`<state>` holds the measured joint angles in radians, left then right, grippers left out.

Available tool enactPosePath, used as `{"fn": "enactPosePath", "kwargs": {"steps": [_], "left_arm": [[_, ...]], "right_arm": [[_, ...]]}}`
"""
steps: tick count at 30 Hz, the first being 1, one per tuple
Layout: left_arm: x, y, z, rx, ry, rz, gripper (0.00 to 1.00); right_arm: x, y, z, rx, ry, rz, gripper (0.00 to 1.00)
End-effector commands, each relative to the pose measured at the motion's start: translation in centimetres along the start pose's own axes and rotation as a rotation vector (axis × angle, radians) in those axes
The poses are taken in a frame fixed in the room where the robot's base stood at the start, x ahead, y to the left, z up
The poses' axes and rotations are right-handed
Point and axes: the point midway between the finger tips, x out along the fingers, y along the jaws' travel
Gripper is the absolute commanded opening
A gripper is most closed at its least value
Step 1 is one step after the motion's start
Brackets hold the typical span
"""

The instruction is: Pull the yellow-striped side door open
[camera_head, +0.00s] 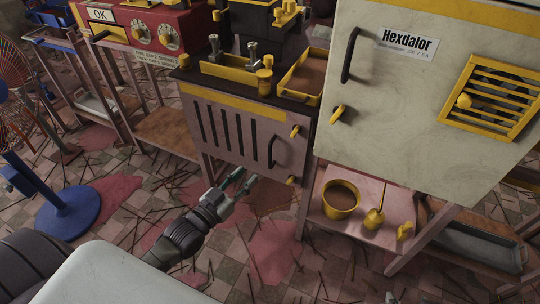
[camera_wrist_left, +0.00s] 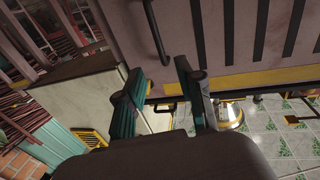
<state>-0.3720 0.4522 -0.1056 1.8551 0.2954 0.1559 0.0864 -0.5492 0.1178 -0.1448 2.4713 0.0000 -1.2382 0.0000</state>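The side door (camera_head: 225,133) is a grey-mauve panel with dark vertical slots and a yellow stripe along its top. It looks closed. Its black bar handle (camera_head: 272,151) stands upright near the right edge, and it also shows in the left wrist view (camera_wrist_left: 157,38). My left gripper (camera_head: 245,182) is below and left of the handle, in front of the door's lower part. In the left wrist view its fingers (camera_wrist_left: 160,85) are apart with nothing between them, and the handle lies beyond the fingertips. My right gripper is in no view.
A cream Hexdalor cabinet (camera_head: 390,110) stands right of the door, with a low shelf holding a yellow pot (camera_head: 340,198) and oil can (camera_head: 374,218). A blue fan (camera_head: 68,212) stands at left. Sticks and reddish stains cover the tiled floor.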

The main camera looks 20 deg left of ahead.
Motion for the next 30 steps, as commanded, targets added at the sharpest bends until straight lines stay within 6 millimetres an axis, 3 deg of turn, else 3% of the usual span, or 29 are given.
{"fn": "enactPosePath", "kwargs": {"steps": [7, 15, 21, 30], "left_arm": [[5.1, 0.0, 0.2, -0.001, 0.004, 0.000, 0.37], [9.7, 0.0, 0.1, 0.000, 0.002, 0.000, 0.37], [11.4, 0.0, 0.1, 0.000, -0.001, 0.000, 0.37], [11.7, 0.0, 0.1, 0.000, -0.002, 0.000, 0.37]], "right_arm": [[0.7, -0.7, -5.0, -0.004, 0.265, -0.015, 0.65], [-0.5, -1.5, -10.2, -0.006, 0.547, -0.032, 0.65], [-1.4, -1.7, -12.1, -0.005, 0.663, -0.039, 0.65], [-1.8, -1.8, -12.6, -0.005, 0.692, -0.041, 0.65]]}}
